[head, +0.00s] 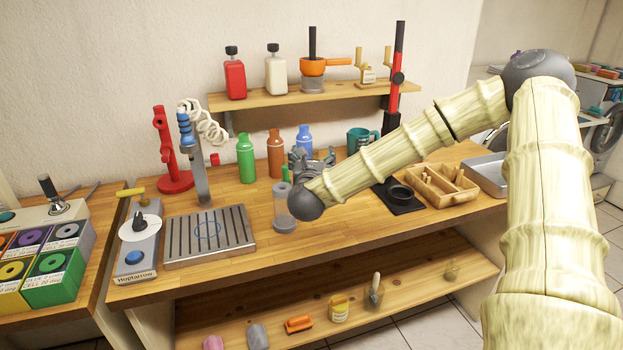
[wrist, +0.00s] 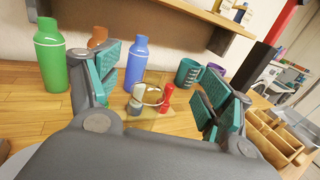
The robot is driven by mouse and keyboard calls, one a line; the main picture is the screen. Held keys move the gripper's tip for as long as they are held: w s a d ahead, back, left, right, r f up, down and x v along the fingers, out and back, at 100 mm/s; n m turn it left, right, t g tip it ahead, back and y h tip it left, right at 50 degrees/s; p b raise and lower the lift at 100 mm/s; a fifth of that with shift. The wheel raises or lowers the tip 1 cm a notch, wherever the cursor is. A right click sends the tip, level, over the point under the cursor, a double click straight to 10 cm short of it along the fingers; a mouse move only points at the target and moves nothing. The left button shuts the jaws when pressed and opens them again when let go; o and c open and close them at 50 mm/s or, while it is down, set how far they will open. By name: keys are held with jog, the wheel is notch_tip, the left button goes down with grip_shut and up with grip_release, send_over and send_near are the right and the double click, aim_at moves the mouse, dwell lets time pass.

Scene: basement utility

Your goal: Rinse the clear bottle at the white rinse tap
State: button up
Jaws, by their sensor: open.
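The likely rinse tap (head: 196,165) is a grey post with a blue head and a white coiled hose (head: 207,120), behind the tray.
Green (head: 246,158), orange (head: 275,155) and blue (head: 304,140) bottles stand behind the gripper. A red stand (head: 165,150) is left of the tap. A teal mug (head: 358,138) and a wooden divided box (head: 440,188) are to the right. A shelf (head: 290,97) hangs above.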

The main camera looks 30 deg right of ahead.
aim_at(313, 159)
jog(key=w+d+f+p, duration=0.1)
jog(key=w, duration=0.1)
jog(key=w+d+f+p, duration=0.2)
jog(key=w+d+f, duration=0.1)
jog(key=shift+w, duration=0.3)
jog(key=shift+w+d, duration=0.2)
jog(key=shift+w, duration=0.05)
grip_shut()
dwell(0.5)
